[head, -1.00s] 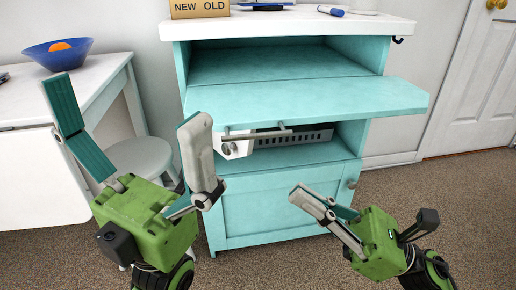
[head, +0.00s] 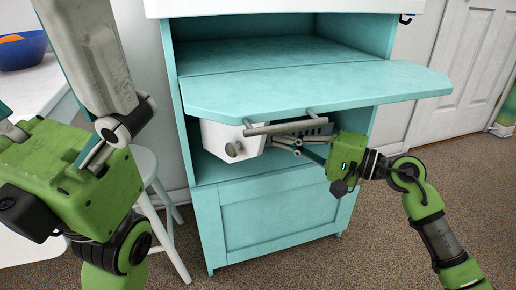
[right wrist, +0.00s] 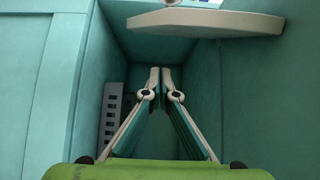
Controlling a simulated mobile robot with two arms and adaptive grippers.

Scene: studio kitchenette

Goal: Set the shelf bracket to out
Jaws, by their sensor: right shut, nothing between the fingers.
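A teal shelf flap (head: 310,92) juts out level from the teal cabinet, with a grey metal bar (head: 285,127) under its front part. I cannot tell for sure which part is the shelf bracket, or its setting. My right gripper (head: 283,144) is shut and empty, with its fingertips below and close to the bar; contact is unclear.
A white stool (head: 148,185) and a white table with a blue bowl (head: 22,52) are at the left.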

